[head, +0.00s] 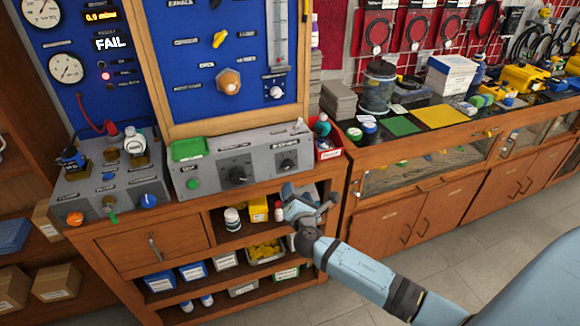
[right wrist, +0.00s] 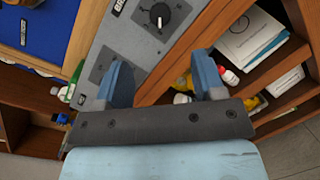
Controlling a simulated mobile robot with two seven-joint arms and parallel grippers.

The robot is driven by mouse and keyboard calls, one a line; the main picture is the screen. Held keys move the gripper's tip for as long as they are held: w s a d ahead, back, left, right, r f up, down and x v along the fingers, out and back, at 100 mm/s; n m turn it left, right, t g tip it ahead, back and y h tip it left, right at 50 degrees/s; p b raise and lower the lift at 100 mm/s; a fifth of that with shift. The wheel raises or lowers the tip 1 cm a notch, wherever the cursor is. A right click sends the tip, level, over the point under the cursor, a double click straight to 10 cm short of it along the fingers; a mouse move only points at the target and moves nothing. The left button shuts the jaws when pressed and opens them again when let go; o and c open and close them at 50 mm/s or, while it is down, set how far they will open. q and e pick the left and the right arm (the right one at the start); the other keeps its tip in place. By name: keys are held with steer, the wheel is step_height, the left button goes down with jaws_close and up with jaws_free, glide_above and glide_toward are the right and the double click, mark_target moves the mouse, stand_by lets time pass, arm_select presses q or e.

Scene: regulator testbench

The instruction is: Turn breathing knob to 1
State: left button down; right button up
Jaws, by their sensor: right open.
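A grey control box (head: 207,181) on top of the wooden cabinet carries two dark knobs. My right gripper (head: 292,197) is open and empty, in front of and below the box's right end, apart from both knobs. Its two blue fingers (right wrist: 164,80) show apart. My left gripper is not in view.
A green tray (head: 188,149) sits on the box. A red bin (head: 329,148) with a bottle stands at its right end. Cabinet shelves below hold bottles and yellow items (head: 264,250). A second grey box (head: 152,181) stands to the left. The floor (head: 440,262) in front is clear.

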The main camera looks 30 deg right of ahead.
mark_target(289, 166)
steer(key=x, duration=1.2)
steer(key=c, duration=0.9)
